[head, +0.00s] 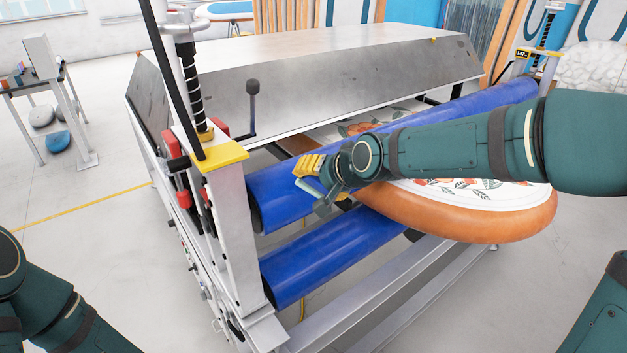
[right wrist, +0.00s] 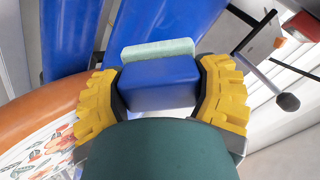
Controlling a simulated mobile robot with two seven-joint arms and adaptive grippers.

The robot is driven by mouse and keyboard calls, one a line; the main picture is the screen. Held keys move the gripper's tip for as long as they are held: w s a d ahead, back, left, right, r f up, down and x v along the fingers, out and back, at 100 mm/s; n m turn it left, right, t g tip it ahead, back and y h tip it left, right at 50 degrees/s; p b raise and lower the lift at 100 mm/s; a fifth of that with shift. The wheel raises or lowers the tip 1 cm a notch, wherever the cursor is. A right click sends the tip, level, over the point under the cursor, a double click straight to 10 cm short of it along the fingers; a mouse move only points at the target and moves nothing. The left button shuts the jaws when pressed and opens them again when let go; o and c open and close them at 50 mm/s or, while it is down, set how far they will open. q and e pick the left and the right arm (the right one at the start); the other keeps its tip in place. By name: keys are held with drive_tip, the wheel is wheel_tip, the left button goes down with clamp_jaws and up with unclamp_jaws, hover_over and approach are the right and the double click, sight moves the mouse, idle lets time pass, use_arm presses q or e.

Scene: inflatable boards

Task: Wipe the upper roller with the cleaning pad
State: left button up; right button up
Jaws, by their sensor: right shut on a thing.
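The upper roller (head: 282,192) is a long blue cylinder running from the machine's near post to the far right. The lower roller (head: 325,250) is a similar blue cylinder below it. My right gripper (head: 312,176) is over the near part of the upper roller. In the right wrist view its yellow fingers are shut on the cleaning pad's blue block (right wrist: 160,86), with a pale green pad face (right wrist: 158,50) on its far side. The pad face lies against the upper roller (right wrist: 172,25) in that picture; I cannot tell whether they touch. My left gripper is out of view.
An orange-rimmed inflatable board (head: 480,228) sticks out between the rollers under my right arm. A metal post with a yellow cap (head: 220,152) stands at the roller's near end. A black-knobbed lever (head: 252,100) rises behind. The metal hood (head: 320,85) lies beyond.

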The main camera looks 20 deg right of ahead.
drive_tip(key=shift+s+d+r, duration=0.1)
drive_tip(key=shift+s, duration=0.05)
drive_tip(key=shift+v, duration=1.45)
